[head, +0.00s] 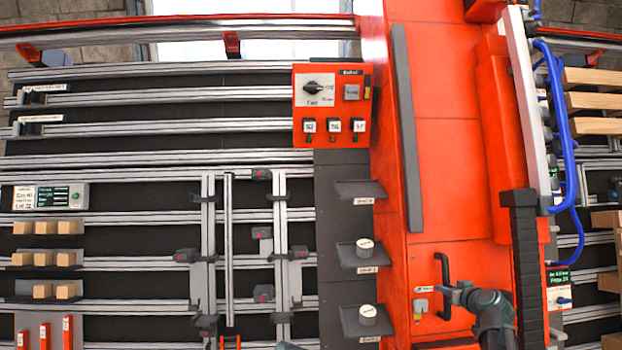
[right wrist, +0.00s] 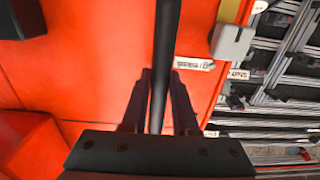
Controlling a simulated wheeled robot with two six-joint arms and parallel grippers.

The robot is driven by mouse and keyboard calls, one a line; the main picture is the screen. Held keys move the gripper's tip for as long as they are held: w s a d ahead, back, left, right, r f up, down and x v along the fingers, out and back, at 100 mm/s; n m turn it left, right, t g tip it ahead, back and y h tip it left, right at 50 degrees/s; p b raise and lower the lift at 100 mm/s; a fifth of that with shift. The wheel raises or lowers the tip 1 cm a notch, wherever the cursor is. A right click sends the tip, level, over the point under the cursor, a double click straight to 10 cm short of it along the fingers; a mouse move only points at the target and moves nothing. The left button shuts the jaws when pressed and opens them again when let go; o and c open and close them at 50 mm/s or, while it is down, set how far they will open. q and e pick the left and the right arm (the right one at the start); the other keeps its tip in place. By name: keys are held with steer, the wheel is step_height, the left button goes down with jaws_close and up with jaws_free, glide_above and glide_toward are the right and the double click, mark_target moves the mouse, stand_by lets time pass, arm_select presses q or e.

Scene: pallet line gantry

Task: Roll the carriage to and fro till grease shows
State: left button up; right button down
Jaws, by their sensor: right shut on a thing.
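The carriage (head: 455,200) is a tall orange body standing across the silver rails right of centre in the head view; its orange face also fills much of the right wrist view (right wrist: 90,75). A black bar handle (head: 444,262) is fixed low on its face. My right gripper (head: 452,294) is at the lower part of this handle. In the right wrist view its two dark fingers (right wrist: 160,105) stand on either side of the black bar (right wrist: 160,60), shut on it. The fingers hide part of the bar. My left gripper is not seen.
An orange control box (head: 333,105) with a knob sits left of the carriage, above dark shelves (head: 360,190). Long silver rails (head: 120,219) run to the left, with wooden blocks (head: 45,258) in trays. Blue hoses (head: 565,130) and timber (head: 592,102) are at the right.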

steer(key=shift+w+d, duration=0.15)
steer(key=shift+d, duration=1.1)
steer(key=shift+a, duration=0.45)
stand_by(0.5)
steer(key=shift+a, duration=0.7)
steer(key=shift+d+r, duration=0.1)
steer(key=shift+d, duration=0.25)
stand_by(0.3)
steer(key=shift+d, duration=0.75)
steer(key=shift+a, duration=0.55)
stand_by(0.8)
steer(key=shift+a, duration=0.55)
steer(key=shift+d, duration=0.3)
stand_by(0.3)
